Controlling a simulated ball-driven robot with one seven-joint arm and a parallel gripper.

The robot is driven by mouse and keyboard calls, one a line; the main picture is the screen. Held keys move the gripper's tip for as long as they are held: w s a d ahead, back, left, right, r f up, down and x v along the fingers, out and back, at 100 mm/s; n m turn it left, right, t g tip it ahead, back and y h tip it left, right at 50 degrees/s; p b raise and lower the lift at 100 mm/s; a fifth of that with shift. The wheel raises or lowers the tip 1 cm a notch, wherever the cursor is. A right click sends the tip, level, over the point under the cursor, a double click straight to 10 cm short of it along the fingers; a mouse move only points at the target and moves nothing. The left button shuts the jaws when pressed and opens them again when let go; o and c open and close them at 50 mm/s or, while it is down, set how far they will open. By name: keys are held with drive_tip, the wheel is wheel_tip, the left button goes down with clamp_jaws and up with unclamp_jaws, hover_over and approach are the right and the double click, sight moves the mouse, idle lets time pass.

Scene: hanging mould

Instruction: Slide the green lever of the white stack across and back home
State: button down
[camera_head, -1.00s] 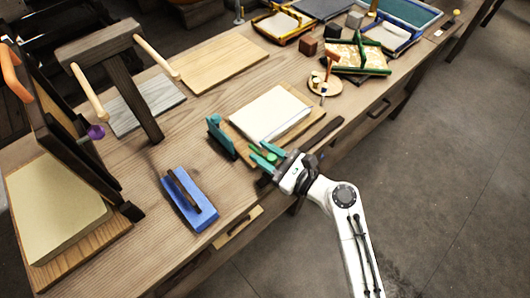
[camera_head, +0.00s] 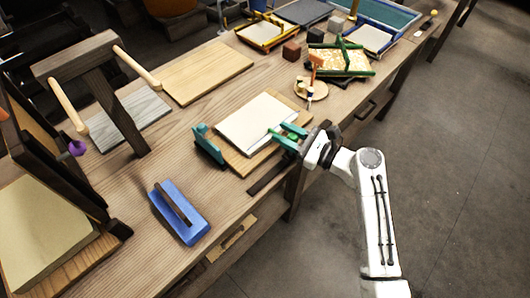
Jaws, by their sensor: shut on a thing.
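The white stack (camera_head: 257,121) lies on a wooden board (camera_head: 243,165) in the middle of the bench. A dark rail (camera_head: 268,178) runs along the board's front edge; its left part is bare. The lever's foot and the right end of the rail are hidden behind my gripper and wrist.
A teal upright piece (camera_head: 208,145) stands at the board's left end. A blue block with a dark handle (camera_head: 180,213) is at front left. A small round wooden stand (camera_head: 311,91) is beyond the board. A dark frame (camera_head: 45,150) rises far left.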

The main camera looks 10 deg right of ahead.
drive_tip(key=w+d+b, duration=0.1)
drive_tip(key=w+d, duration=0.1)
drive_tip(key=d, duration=0.2)
drive_tip(key=w+d+b, duration=0.1)
drive_tip(key=w+d, duration=0.2)
drive_tip(key=d, duration=0.1)
drive_tip(key=w+d+b, duration=0.2)
drive_tip(key=w+d, duration=0.1)
drive_tip(key=d, duration=0.2)
drive_tip(key=shift+w+d+b, duration=0.3)
drive_tip(key=shift+d, duration=0.4)
drive_tip(key=c, duration=0.8)
unclamp_jaws()
drive_tip(key=shift+w, duration=0.1)
drive_tip(key=v, duration=1)
drive_tip(key=shift+s+d, duration=0.25)
drive_tip(key=shift+s, duration=0.1)
